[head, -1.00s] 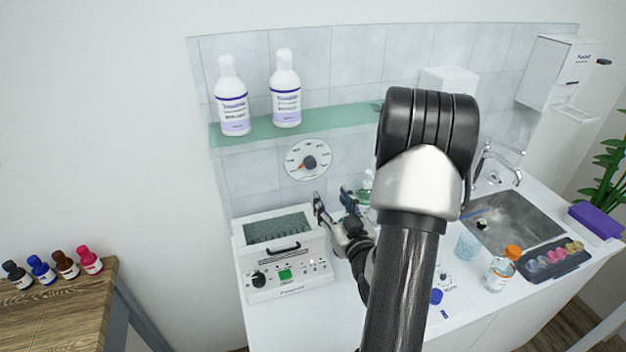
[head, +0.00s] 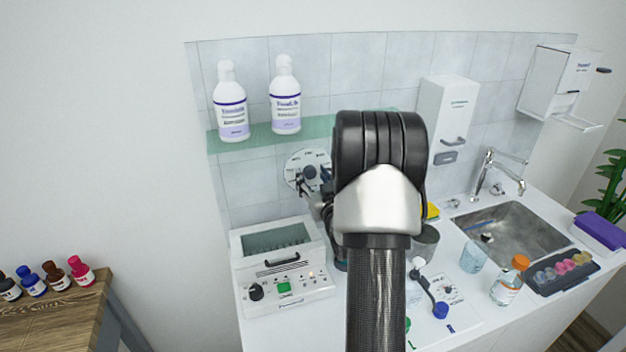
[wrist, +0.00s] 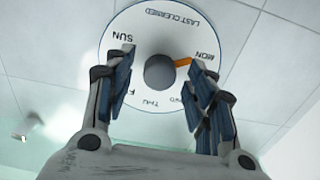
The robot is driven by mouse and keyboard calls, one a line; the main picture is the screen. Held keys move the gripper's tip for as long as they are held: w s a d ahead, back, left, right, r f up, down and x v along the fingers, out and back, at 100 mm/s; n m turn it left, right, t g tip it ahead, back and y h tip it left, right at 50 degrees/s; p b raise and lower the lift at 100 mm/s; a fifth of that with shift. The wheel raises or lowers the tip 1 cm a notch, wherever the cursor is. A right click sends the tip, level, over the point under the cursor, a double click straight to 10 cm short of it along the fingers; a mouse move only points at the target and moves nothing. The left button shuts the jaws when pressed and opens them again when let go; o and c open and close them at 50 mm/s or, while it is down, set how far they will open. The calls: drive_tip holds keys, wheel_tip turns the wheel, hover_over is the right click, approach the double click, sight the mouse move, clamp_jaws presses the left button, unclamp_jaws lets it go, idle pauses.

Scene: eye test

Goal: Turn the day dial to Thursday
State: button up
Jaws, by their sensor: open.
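The day dial is a white disc (wrist: 150,22) on the tiled wall, marked "Last cleaned" and with day names; SUN, MON and THU are readable in the wrist view. Its round grey knob (wrist: 159,72) has an orange pointer (wrist: 183,62) aimed at about MON. My gripper (wrist: 162,60) is open, with one finger on each side of the knob; I cannot tell whether they touch it. The right finger hides part of the day ring. In the head view the dial (head: 294,163) hangs below the shelf, its lower right covered by my gripper.
A green glass shelf (head: 256,137) with two white bottles (head: 231,108) (head: 285,100) is just above the dial. A white machine (head: 284,268) stands on the counter below. A sink (head: 515,238) and a wall dispenser (head: 449,110) are to the right.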

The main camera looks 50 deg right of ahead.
drive_tip(key=shift+c, duration=0.5)
drive_tip(key=c, duration=1)
